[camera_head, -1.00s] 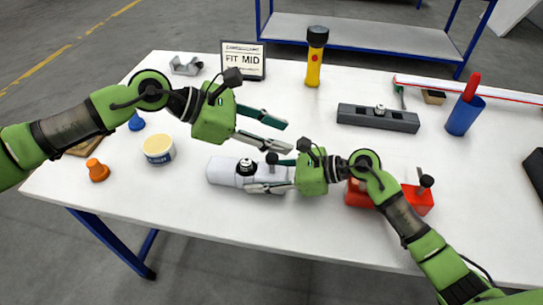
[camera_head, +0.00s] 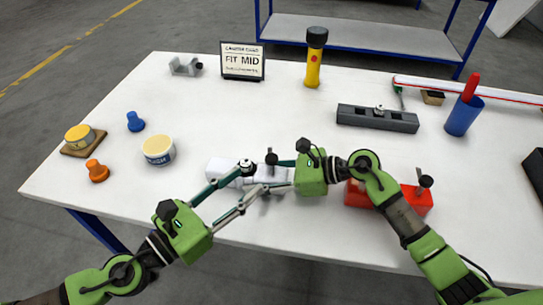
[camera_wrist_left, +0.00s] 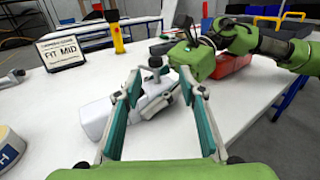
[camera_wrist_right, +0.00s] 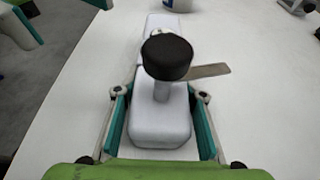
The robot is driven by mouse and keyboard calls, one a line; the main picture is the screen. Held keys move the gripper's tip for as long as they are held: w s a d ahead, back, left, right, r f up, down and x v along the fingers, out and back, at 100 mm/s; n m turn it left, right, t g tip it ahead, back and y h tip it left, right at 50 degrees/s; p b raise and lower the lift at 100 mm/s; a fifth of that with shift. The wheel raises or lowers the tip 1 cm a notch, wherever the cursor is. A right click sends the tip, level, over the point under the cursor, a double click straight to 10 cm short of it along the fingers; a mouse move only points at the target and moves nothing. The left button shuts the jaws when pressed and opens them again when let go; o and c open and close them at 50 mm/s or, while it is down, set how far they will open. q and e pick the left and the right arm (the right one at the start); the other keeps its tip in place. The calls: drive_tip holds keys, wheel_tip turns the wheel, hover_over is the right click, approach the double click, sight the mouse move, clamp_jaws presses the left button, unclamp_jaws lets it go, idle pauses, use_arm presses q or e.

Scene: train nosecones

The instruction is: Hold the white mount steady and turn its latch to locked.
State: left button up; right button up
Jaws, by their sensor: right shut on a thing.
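The white mount (camera_head: 224,172) lies near the table's front edge. A black-topped knob on a post (camera_wrist_right: 167,58) rises from it, with a flat metal strip beside it; I cannot tell its lock state. The knob also shows in the head view (camera_head: 271,157). My right gripper (camera_wrist_right: 160,92) is shut on the mount, one finger along each side. My left gripper (camera_head: 254,177) is open, its fingers reaching over the mount from the front left. In the left wrist view its fingertips (camera_wrist_left: 160,82) stand either side of the knob's line; contact is unclear.
A red block with a black knob (camera_head: 418,200) sits just right, under my right arm. A grey block (camera_head: 376,120) lies behind. A white tub (camera_head: 158,150) and orange cone (camera_head: 97,171) stand left. A sign (camera_head: 243,62) stands at the back.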

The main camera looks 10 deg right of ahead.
sight(268, 161)
use_arm(q)
drive_tip(key=shift+n+t+y, duration=0.4)
drive_tip(key=x, duration=1)
drive_tip(key=shift+w+f, duration=0.2)
drive_tip(key=shift+w, duration=0.05)
clamp_jaws()
